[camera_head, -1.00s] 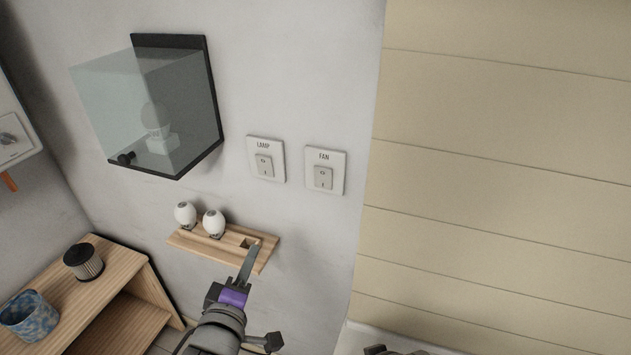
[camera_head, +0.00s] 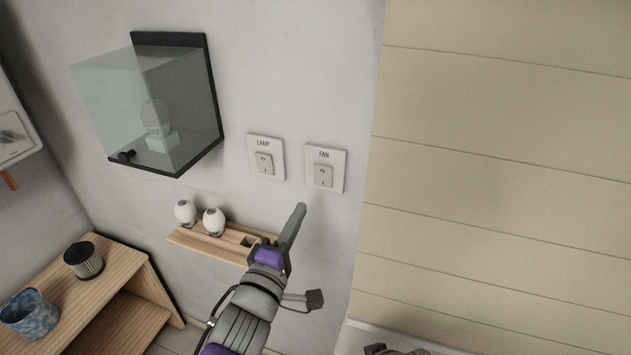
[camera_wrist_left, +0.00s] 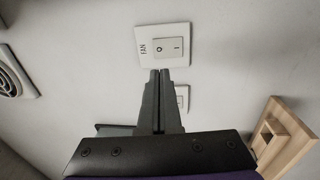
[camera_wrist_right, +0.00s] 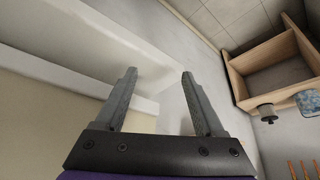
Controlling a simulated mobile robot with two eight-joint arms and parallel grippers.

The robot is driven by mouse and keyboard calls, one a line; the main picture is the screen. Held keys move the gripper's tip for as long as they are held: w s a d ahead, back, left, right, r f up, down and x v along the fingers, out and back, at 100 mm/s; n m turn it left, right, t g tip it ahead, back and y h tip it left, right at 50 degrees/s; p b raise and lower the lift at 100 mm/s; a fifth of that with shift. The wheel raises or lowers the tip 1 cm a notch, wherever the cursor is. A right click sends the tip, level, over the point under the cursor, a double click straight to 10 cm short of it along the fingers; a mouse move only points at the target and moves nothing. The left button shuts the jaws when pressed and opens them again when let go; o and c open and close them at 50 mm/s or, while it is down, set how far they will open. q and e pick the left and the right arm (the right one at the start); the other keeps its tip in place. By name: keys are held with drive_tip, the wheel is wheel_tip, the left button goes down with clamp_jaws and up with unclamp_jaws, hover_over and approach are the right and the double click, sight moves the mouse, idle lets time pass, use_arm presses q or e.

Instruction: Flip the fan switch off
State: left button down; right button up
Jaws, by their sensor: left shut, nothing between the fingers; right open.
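The fan switch (camera_head: 323,175) is a rocker marked O and I on a white wall plate labelled FAN. In the left wrist view the fan switch (camera_wrist_left: 168,47) shows just beyond my fingertips. My left gripper (camera_head: 299,209) is shut and empty, below and slightly left of the fan plate in the head view. It also shows shut in the left wrist view (camera_wrist_left: 160,74), with its tips over the plate's lower edge; whether they touch it I cannot tell. My right gripper (camera_wrist_right: 160,75) is open and empty, away from the switches.
The lamp switch (camera_head: 264,163) is on the wall left of the fan switch. A wooden shelf (camera_head: 231,254) with two white bulbs (camera_head: 214,222) is below. A glass box (camera_head: 150,110) hangs at upper left. Beige panelling (camera_head: 500,150) lies to the right.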

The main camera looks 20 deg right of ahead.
sight(321, 170)
use_arm(q)
drive_tip(key=x, duration=1)
drive_tip(key=shift+w+p, duration=0.1)
drive_tip(key=shift+p, duration=0.2)
drive_tip(key=shift+w+d+r, duration=0.1)
drive_tip(key=shift+w, duration=0.05)
